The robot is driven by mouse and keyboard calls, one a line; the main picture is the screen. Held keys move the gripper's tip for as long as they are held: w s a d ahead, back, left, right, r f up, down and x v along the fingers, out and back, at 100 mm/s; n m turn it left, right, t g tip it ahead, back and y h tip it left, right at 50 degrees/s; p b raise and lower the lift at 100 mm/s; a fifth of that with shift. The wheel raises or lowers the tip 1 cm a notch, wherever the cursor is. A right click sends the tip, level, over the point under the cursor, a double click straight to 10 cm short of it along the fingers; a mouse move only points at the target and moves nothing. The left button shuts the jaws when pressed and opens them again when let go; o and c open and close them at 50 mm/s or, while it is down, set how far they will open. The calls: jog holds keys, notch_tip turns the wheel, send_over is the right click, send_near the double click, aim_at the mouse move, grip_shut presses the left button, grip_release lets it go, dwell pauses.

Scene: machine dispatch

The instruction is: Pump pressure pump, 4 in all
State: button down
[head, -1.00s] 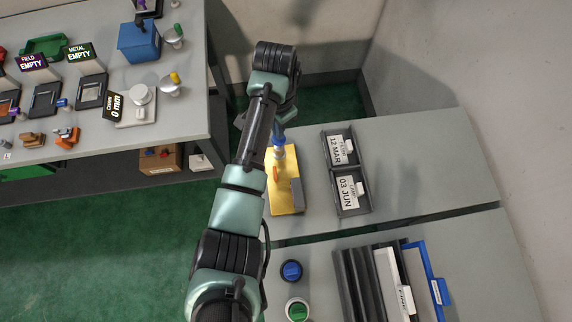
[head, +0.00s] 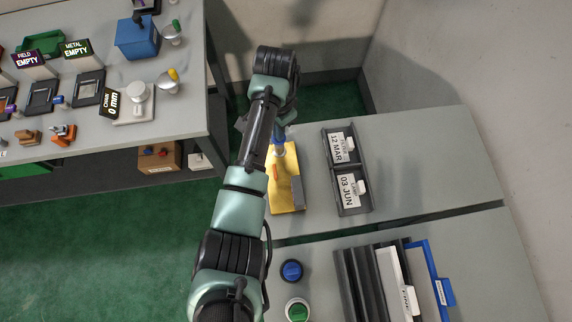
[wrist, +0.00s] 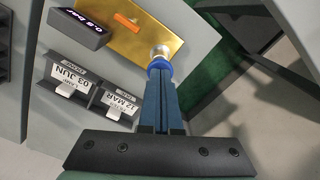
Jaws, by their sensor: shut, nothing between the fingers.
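The pressure pump has a brass-yellow base plate (head: 286,190) on the right-hand bench, with an orange mark and a dark display box (head: 297,193). In the wrist view the plate (wrist: 178,24) carries the display box (wrist: 82,28), whose tilted digits look like 0.8 bar. A round silver post with a blue cap (wrist: 158,66) stands at the plate's edge. My gripper (wrist: 161,80) is shut and empty, its blue fingers pointing at the blue cap and seemingly at or touching it; exact contact is hard to tell. In the head view my arm partly covers the pump.
Two date-card trays (head: 347,170) stand right of the pump. A blue knob (head: 291,271), a green button (head: 297,310) and upright folders (head: 390,285) are on the nearer bench. A wall (head: 450,60) bounds the right. Another bench (head: 170,103) with devices stands left.

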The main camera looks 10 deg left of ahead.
jog(key=shift+f+b, duration=0.6)
jog(key=shift+f, duration=0.5)
jog(key=shift+r, duration=0.1)
jog(key=shift+r+p, duration=2.3)
jog(key=shift+p, duration=0.1)
jog(key=shift+f, duration=0.15)
